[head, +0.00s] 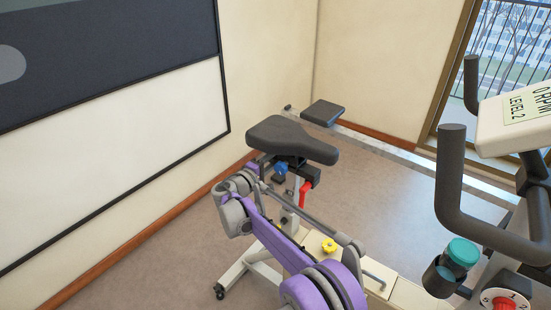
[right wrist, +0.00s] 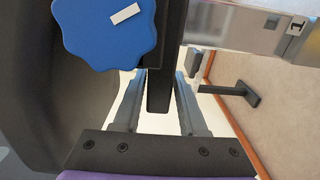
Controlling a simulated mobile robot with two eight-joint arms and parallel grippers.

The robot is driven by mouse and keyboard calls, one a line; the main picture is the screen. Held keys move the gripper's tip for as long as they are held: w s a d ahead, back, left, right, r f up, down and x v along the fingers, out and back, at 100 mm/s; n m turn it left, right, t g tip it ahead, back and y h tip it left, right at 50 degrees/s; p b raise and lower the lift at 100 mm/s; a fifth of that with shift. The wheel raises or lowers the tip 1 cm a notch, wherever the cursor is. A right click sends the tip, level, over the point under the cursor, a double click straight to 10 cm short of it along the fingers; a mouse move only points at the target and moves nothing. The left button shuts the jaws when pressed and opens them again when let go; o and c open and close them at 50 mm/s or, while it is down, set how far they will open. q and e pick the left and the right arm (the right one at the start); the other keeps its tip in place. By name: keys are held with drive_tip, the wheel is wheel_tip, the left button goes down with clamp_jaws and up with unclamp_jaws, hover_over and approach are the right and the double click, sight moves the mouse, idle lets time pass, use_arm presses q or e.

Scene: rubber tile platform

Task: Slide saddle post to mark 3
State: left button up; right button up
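The black saddle (head: 290,138) sits on the exercise bike. Below it are a blue knob (head: 281,168) and a red lever (head: 304,196). The silver post (right wrist: 245,27) with a mark labelled 1 (right wrist: 296,27) crosses the top of the right wrist view; mark 3 is not visible. The blue knob (right wrist: 105,30), with a white stripe, is close at the upper left there. My right gripper (right wrist: 162,72) has its fingers on both sides of a black bar (right wrist: 160,90); whether they press on it is unclear. In the head view its fingertips are hidden at the saddle. My left gripper is out of view.
The bike's handlebar (head: 449,180), console (head: 515,120) and teal-capped bottle (head: 462,252) stand at the right. A black pad (head: 323,112) lies behind the saddle. Floor is clear beyond the bike; a wall is left.

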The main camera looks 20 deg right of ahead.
drive_tip(key=shift+o, duration=1.1)
drive_tip(key=shift+a, duration=0.1)
drive_tip(key=v, duration=1)
drive_tip(key=shift+s+a+p, duration=0.2)
drive_tip(key=shift+s+p, duration=0.1)
drive_tip(key=shift+p, duration=0.1)
